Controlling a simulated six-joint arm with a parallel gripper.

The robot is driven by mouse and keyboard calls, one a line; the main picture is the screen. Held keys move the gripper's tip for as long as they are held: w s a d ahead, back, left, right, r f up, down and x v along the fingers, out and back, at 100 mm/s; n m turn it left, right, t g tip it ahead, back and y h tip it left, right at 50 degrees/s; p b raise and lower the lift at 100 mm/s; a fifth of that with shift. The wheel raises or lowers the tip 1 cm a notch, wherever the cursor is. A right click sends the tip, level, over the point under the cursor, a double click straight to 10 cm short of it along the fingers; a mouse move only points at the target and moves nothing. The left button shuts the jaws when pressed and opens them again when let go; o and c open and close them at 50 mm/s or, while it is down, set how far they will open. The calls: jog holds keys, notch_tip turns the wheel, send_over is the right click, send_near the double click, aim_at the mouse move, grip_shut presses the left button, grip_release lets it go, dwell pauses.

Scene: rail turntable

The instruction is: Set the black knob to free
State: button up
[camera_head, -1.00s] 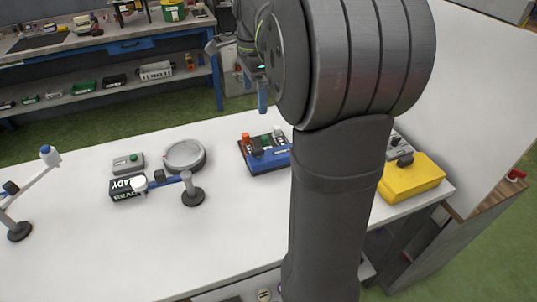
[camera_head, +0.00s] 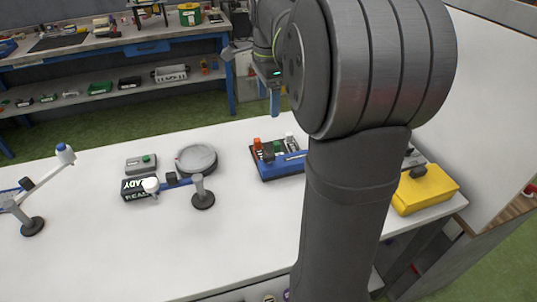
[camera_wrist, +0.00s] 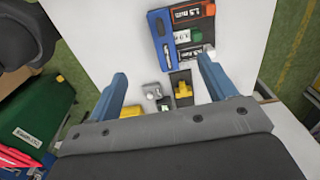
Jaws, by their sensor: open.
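A yellow box (camera_head: 425,190) stands at the right end of the white table, partly behind my arm. A black knob (camera_head: 418,171) sits at its far edge in the head view; I cannot read its setting. A yellow piece (camera_wrist: 130,111) is mostly hidden by the gripper body.
A blue tray (camera_head: 268,175) with coloured blocks stands mid-table beside my arm. A pale upright panel (camera_head: 485,110) bounds the right side. The table's front left is clear.

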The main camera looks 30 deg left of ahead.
aim_at(269, 155)
jog(key=shift+n, duration=0.5)
jog(key=c, duration=0.3)
notch_tip(269, 155, down, 19)
jog(key=n, duration=1.6)
jog(key=shift+w+d+n, duration=0.1)
jog(key=shift+n, duration=0.3)
jog(key=shift+c, duration=0.6)
jog(key=shift+r, duration=0.1)
jog(key=c, duration=0.9)
